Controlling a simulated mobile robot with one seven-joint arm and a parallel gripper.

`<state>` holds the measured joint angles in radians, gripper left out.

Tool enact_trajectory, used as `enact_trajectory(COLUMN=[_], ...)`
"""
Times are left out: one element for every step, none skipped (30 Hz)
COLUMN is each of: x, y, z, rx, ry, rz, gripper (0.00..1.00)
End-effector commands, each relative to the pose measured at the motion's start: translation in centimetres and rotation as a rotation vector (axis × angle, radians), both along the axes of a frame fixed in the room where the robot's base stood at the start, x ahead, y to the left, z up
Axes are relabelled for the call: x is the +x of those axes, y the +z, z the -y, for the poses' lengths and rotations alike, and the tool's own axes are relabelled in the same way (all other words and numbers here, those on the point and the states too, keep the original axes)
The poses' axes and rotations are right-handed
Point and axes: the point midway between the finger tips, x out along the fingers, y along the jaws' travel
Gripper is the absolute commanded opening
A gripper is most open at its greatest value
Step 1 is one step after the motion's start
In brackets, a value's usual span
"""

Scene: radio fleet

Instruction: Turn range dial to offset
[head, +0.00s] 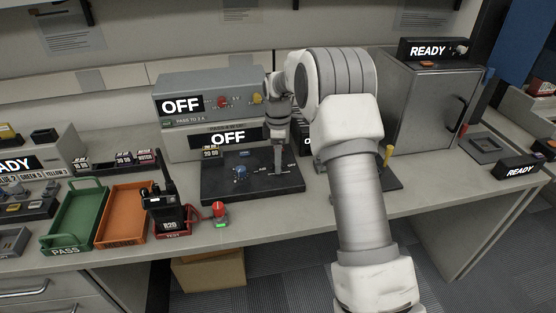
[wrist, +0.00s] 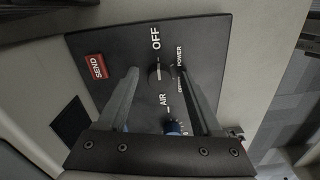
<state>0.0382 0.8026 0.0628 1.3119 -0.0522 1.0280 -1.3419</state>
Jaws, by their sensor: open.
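A black control panel (head: 215,188) lies on the bench and carries a blue dial (head: 240,172) on its left part. In the wrist view the panel (wrist: 92,42) shows the words OFF, POWER and AIR and a red SEND label. A dark round knob (wrist: 160,73) sits below OFF, and the blue dial (wrist: 172,127) sits near AIR. No label reading "range" is legible. My gripper (head: 279,173) points down over the panel's right part. In the wrist view its open fingers (wrist: 158,76) stand either side of the dark knob; contact cannot be told.
Grey OFF units (head: 225,77) stand behind the panel. A red button (head: 218,209), a handheld radio (head: 168,200), an orange tray (head: 148,188) and a green tray (head: 97,186) are to the left. A grey cabinet (head: 420,100) and yellow-topped lever (head: 388,155) are to the right.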

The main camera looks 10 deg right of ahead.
Motion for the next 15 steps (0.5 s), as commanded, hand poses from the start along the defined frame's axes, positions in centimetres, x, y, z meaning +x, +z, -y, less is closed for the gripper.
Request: enact_trajectory(x=[-0.01,-0.01,-0.01,-0.01,-0.01,-0.01,-0.01,-0.01,-0.01,-0.01,-0.01,-0.01,-0.01,-0.01,-0.01], y=[-0.10,-0.12,-0.12,-0.11,-0.10,-0.10,-0.10,-0.09,-0.09,-0.09,-0.09,-0.08,-0.08,-0.08,-0.07], z=[-0.01,0.00,-0.01,0.00,0.00,0.00,0.00,0.00,0.00,0.00,0.00,0.00,0.00,0.00,0.00], rx=[0.000,0.000,0.000,0.000,0.000,0.000,0.000,0.000,0.000,0.000,0.000,0.000,0.000,0.000,0.000], ry=[0.000,0.000,0.000,0.000,0.000,0.000,0.000,0.000,0.000,0.000,0.000,0.000,0.000,0.000,0.000], rz=[0.000,0.000,0.000,0.000,0.000,0.000,0.000,0.000,0.000,0.000,0.000,0.000,0.000,0.000,0.000], gripper=[0.67,0.67,0.67,0.67,0.67,0.67,0.67,0.63,0.56,0.51,0.45,0.38,0.33,0.27,0.20])
